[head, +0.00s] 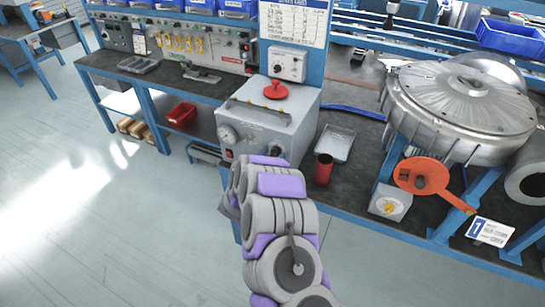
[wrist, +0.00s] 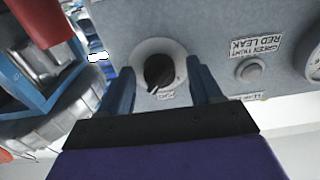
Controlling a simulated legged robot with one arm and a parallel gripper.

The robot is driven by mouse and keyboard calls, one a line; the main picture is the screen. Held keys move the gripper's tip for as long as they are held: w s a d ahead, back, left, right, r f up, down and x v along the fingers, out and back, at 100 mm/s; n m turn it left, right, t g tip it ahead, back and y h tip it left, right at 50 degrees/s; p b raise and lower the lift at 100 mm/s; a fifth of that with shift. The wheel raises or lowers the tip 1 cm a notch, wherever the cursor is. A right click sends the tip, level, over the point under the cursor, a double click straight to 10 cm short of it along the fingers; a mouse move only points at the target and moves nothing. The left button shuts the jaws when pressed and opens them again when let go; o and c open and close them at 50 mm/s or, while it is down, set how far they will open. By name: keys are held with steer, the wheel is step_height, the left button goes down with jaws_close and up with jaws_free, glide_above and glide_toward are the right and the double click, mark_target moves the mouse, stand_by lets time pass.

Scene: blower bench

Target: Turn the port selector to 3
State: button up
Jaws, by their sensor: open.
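The port selector, taken to be the black knob (wrist: 159,71) on a round pale dial plate, is on the grey box's front panel in the wrist view, which shows the panel upside down. A light mark on the knob points down and slightly left in that view; the port numbers are too small to read. My gripper (wrist: 163,80) is open, with one blue finger on each side of the knob. I cannot tell whether either finger touches it. In the head view, the grey box (head: 260,118) stands on the bench, its dark knob (head: 276,151) partly behind my arm.
A round button (wrist: 249,70) and a leak/tight label (wrist: 257,46) are right of the knob in the wrist view. A large metal blower housing (head: 462,105) is farther right.

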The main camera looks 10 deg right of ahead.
steer(key=p+v, duration=0.2)
steer(key=v, duration=1.5)
steer(key=shift+s+a, duration=0.15)
